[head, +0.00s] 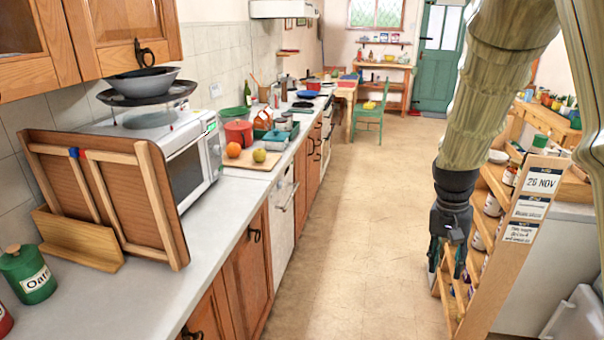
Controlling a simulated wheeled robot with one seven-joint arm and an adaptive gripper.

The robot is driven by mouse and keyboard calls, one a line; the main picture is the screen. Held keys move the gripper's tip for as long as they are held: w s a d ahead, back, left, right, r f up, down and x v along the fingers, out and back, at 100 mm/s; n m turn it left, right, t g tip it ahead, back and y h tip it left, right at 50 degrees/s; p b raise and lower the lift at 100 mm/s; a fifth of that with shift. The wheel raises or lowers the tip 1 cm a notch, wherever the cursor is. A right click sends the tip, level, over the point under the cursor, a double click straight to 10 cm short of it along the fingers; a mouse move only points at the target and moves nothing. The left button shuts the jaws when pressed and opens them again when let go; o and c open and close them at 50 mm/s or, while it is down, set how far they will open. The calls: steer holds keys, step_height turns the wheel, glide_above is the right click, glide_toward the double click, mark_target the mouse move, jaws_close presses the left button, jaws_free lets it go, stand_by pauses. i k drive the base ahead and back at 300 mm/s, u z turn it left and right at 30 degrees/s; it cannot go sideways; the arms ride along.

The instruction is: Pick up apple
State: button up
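A yellow-green apple (259,155) sits on a wooden cutting board (247,164) on the left counter. An orange (233,149) lies just left of it on the same board. My gripper (447,262) hangs pointing down at the right, over the floor side of the aisle and in front of the wooden shelf unit. It is far from the apple, across the aisle. Its fingers are small and dark in this view, so I cannot tell how far apart they are. I see nothing clearly held in it.
A white microwave (188,150) with pans on top stands left of the board. A red pot (238,132) and a green tray (276,131) are behind the fruit. A wooden shelf unit (497,258) stands close to my gripper. The aisle floor (345,235) is clear.

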mark_target(259, 154)
steer(key=z, duration=0.6)
steer(key=i, duration=3.1)
steer(key=u, duration=2.9)
